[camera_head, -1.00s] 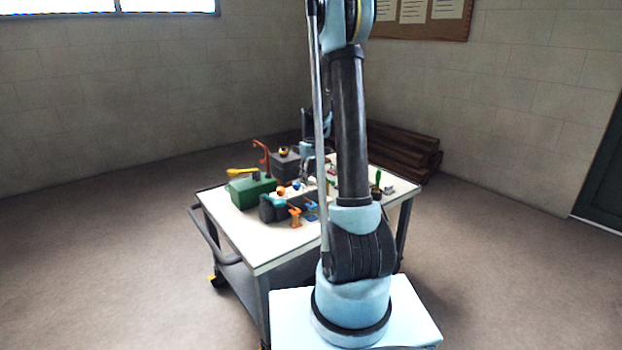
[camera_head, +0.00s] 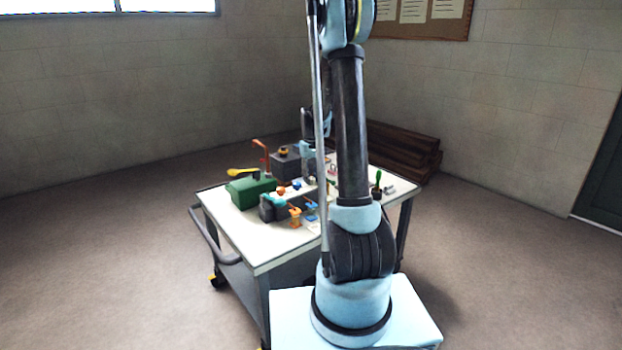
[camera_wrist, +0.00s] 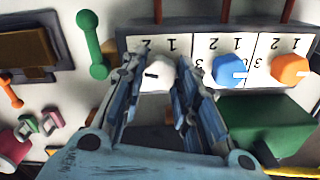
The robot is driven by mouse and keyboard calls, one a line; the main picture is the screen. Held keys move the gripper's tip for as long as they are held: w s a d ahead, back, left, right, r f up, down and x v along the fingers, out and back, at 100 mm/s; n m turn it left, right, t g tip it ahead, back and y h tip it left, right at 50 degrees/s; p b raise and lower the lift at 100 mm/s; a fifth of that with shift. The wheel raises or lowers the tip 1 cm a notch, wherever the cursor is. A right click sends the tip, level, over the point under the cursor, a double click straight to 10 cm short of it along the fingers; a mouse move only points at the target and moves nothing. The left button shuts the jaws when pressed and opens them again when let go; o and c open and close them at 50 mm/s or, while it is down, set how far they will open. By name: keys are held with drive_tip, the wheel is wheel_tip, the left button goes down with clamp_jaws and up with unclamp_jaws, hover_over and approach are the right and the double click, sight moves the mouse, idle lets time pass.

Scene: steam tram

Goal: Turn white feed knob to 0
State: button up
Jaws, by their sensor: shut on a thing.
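The white feed knob (camera_wrist: 158,75) is on a panel with numbered white plates, at the left end of a row in the wrist view. A dark pointer mark shows on its face. My gripper (camera_wrist: 160,82) is shut on the white knob, with a finger on each side. The fingers hide part of the knob's dial, and I cannot read a 0 there. In the head view my arm hides most of the panel, and my gripper (camera_head: 309,172) is small above the cart top.
A blue knob (camera_wrist: 229,70) and an orange knob (camera_wrist: 290,68) sit to the right on the same panel (camera_wrist: 210,25). A green box (camera_wrist: 262,122) stands near the right finger. A green handle (camera_wrist: 92,45) is to the left. The cart top (camera_head: 240,225) has bare room at its front.

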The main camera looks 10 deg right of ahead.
drive_tip(key=m, duration=0.4)
drive_tip(key=shift+m, duration=0.4)
drive_tip(key=m, duration=0.3)
drive_tip(key=shift+m, duration=0.3)
drive_tip(key=m, duration=0.4)
drive_tip(key=shift+m, duration=0.3)
drive_tip(key=m, duration=0.3)
drive_tip(key=shift+m, duration=0.3)
drive_tip(key=m, duration=1.2)
drive_tip(key=shift+w+m, duration=0.1)
drive_tip(key=shift+m, duration=2)
